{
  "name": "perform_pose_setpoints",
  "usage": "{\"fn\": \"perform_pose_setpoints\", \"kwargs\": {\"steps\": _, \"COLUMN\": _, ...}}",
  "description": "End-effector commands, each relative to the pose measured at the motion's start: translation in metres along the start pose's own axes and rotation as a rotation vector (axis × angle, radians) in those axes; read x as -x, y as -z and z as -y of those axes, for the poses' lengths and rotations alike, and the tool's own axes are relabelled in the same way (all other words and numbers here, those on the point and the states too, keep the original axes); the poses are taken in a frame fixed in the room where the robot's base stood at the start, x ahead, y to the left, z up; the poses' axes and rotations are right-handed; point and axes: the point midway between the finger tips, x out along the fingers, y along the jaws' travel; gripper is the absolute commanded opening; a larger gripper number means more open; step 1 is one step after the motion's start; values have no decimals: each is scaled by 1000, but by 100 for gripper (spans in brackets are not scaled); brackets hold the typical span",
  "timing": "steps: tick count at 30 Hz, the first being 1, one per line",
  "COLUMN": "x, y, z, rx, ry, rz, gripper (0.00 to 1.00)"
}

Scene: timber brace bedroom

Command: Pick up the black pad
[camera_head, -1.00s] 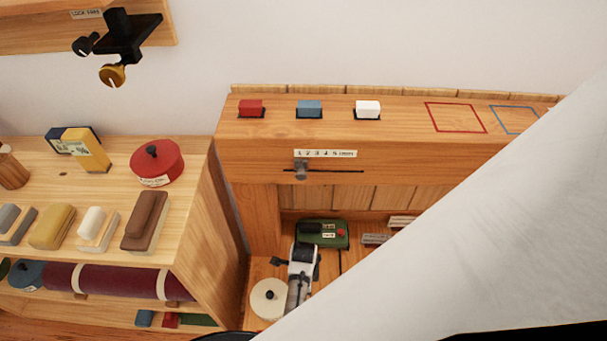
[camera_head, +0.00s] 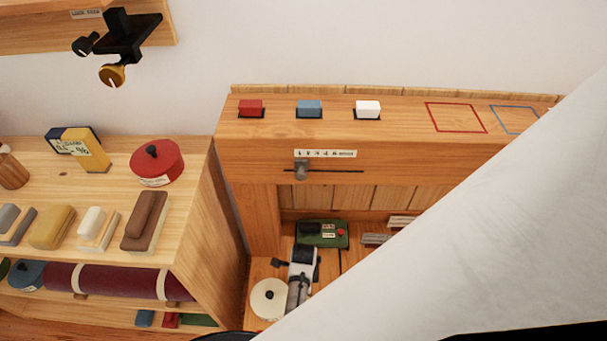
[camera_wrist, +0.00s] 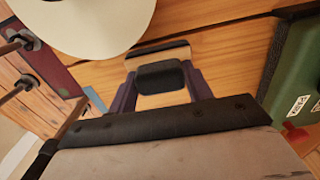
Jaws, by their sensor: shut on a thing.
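The black pad (camera_wrist: 160,76) is a small dark block with rounded edges in the wrist view. My gripper (camera_wrist: 160,84) has its two dark fingers on either side of it and is shut on it. A pale strip with a dark edge (camera_wrist: 158,54) lies just beyond the pad, over a wooden surface. Whether the pad is clear of that surface cannot be told. In the head view my white arm covers the lower right, and the pad cannot be made out with certainty.
A green box (camera_head: 322,233) and a white round lidded container (camera_head: 268,298) stand close by in the lower bay. The wooden ledge (camera_head: 390,145) above holds red (camera_head: 250,108), blue (camera_head: 309,109) and white (camera_head: 368,109) blocks. A shelf unit (camera_head: 195,230) stands to the left.

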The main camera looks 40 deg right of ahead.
Motion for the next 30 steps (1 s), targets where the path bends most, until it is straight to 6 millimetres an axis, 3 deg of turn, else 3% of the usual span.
{"fn": "perform_pose_setpoints", "kwargs": {"steps": 8, "x": 23, "y": 0, "z": 1, "rx": 1, "ry": 4, "rz": 0, "gripper": 25}}
{"fn": "perform_pose_setpoints", "kwargs": {"steps": 21, "x": 130, "y": 0, "z": 2, "rx": 1, "ry": 7, "rz": -1, "gripper": 25}}
{"fn": "perform_pose_setpoints", "kwargs": {"steps": 30, "x": 187, "y": 0, "z": 1, "rx": 0, "ry": 1, "rz": 0, "gripper": 25}}
